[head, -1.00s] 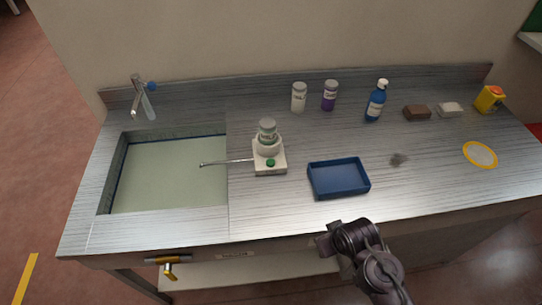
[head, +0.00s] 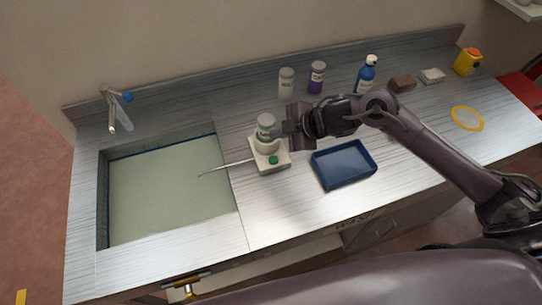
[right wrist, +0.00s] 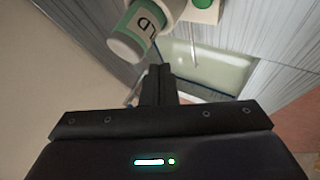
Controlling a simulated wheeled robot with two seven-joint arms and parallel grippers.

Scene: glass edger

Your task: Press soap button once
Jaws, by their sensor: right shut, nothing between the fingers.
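A white dispenser (head: 277,166) stands on the steel counter right of the sink, with a grey-green labelled jar (head: 265,124) upright on top. Its green button (head: 273,160) is on the low front part, and a thin spout (head: 228,168) reaches left over the sink. My right gripper (head: 284,132) is shut and empty, just right of the jar and above and behind the button; I cannot tell if it touches the jar. In the right wrist view the closed fingers (right wrist: 158,82) point toward the jar (right wrist: 132,32), and the green button (right wrist: 202,3) shows at the top edge. My left gripper is not in view.
A blue tray (head: 343,166) lies right of the dispenser, below my right arm. A white jar (head: 286,83), a purple jar (head: 317,78) and a blue bottle (head: 366,74) stand behind.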

